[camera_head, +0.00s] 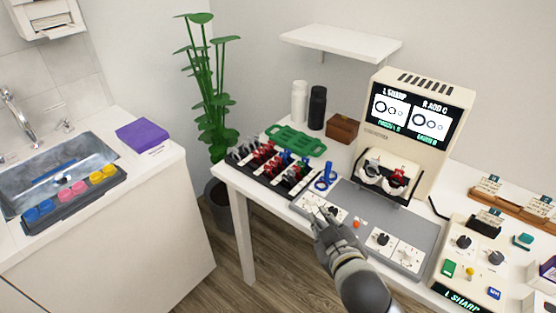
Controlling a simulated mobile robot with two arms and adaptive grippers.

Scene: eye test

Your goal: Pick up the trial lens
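A blue ring-shaped trial lens (326,177) stands at the right end of a black lens rack (268,181). The rack holds several more trial lenses with red, blue and dark grips. My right gripper (324,212) is in front of the blue lens, lower in the picture and apart from it, over the left part of a grey panel (372,219). Its fingers are small and blend with the panel, so I cannot tell how far apart they are. I see nothing held in it. My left gripper is not in view.
A cream test machine (414,120) with a lit screen and lens holder stands behind the panel. A green tray (294,141), white bottle (299,101), black bottle (317,107) and brown box (342,128) stand behind the rack. A cream control box (480,262) is at right.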

